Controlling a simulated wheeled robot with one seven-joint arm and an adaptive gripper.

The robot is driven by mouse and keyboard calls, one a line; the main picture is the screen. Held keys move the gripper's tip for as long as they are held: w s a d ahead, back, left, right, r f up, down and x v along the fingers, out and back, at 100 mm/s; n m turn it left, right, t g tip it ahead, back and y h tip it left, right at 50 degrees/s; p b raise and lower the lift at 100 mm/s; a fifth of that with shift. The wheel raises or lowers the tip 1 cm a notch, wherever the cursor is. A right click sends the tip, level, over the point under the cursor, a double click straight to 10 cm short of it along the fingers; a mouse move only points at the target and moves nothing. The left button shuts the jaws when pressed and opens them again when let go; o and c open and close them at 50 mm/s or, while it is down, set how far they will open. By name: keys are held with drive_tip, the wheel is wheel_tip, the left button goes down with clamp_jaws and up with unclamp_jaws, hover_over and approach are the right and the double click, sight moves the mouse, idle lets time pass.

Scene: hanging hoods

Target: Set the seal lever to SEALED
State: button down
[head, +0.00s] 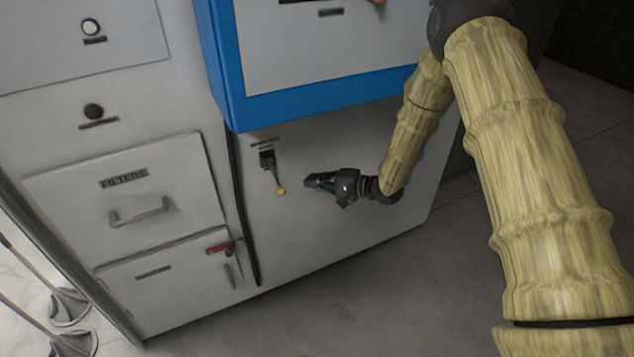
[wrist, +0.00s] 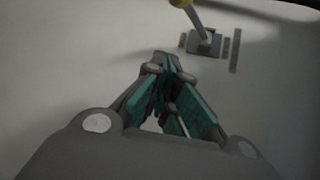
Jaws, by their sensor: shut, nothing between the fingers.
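The seal lever (head: 280,181) is a thin grey rod with a yellow knob on a dark base, on the white panel below the blue-framed hood. In the head view it points down and slightly right from its base. In the wrist view the lever (wrist: 197,22) and its base show at the top, its knob cut by the frame edge. My gripper (head: 309,181) is shut and empty, just right of the knob with a small gap in the head view. In the wrist view my gripper's fingertips (wrist: 164,62) meet below the lever base. The labels near the lever are unreadable.
A drawer marked FILTERS (head: 165,181) with a handle is at the left. A red handle (head: 223,246) sits on the panel below it. The blue-framed hood (head: 300,98) overhangs above the lever. Open floor (head: 400,300) lies in front.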

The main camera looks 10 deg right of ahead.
sight(276, 178)
drive_tip(key=a, duration=0.6)
drive_tip(key=shift+a+f, duration=0.3)
drive_tip(key=shift+r, duration=0.15)
idle(0.5)
drive_tip(key=shift+s+r+p, duration=0.1)
drive_tip(key=shift+s+p, duration=0.05)
drive_tip(key=shift+p, duration=0.55)
